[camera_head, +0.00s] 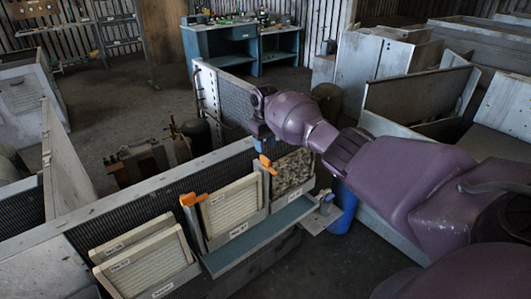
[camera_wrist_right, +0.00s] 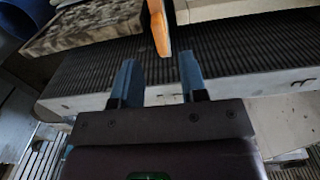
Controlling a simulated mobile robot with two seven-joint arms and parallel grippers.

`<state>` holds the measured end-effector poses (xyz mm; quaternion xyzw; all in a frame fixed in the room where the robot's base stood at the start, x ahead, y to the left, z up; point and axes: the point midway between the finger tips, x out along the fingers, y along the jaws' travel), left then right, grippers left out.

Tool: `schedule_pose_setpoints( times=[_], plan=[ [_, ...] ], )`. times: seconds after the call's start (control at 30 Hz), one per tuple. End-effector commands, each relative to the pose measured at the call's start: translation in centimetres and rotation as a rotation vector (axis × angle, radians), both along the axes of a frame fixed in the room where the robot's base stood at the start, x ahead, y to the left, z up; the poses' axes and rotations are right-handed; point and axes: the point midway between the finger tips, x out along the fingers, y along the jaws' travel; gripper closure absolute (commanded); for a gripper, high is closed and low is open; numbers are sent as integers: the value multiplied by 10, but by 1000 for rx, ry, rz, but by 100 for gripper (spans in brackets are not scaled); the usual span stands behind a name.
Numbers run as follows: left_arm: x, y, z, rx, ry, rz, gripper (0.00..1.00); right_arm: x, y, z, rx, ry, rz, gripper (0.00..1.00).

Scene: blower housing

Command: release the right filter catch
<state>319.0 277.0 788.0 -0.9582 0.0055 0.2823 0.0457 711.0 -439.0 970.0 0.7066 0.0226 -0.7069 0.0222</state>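Two orange catches sit on the filter housing. The right catch (camera_head: 267,164) stands upright at the edge of a dirty, mottled filter (camera_head: 292,172). The left catch (camera_head: 192,199) lies sideways over the top of a clean pleated filter (camera_head: 232,206). My right gripper (camera_wrist_right: 158,72) is open and empty in the wrist view, its two blue-grey fingers apart. The right catch (camera_wrist_right: 160,28) shows just beyond the fingertips, in line with the gap between them. In the head view the fingertips are mostly hidden behind the wrist. My left gripper is not in view.
Two more framed filters (camera_head: 148,264) lean at the housing's lower left. A grey ledge (camera_head: 258,235) runs below the filter slots. A blue container (camera_head: 343,208) stands right of the housing. A perforated upright panel (camera_head: 226,98) rises behind my right wrist.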

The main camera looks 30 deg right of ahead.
Motion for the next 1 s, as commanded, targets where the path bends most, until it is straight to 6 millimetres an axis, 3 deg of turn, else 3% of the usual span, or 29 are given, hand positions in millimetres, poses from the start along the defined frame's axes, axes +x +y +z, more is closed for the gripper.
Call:
schedule_pose_setpoints(
  times=[0.1,0.3,1.0],
  plan=[
    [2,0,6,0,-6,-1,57,0,-1,21,-1,-2,0,61],
    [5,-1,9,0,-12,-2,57,0,0,40,0,-1,-1,61],
    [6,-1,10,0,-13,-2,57,1,0,44,1,-8,-3,61]
  ],
)
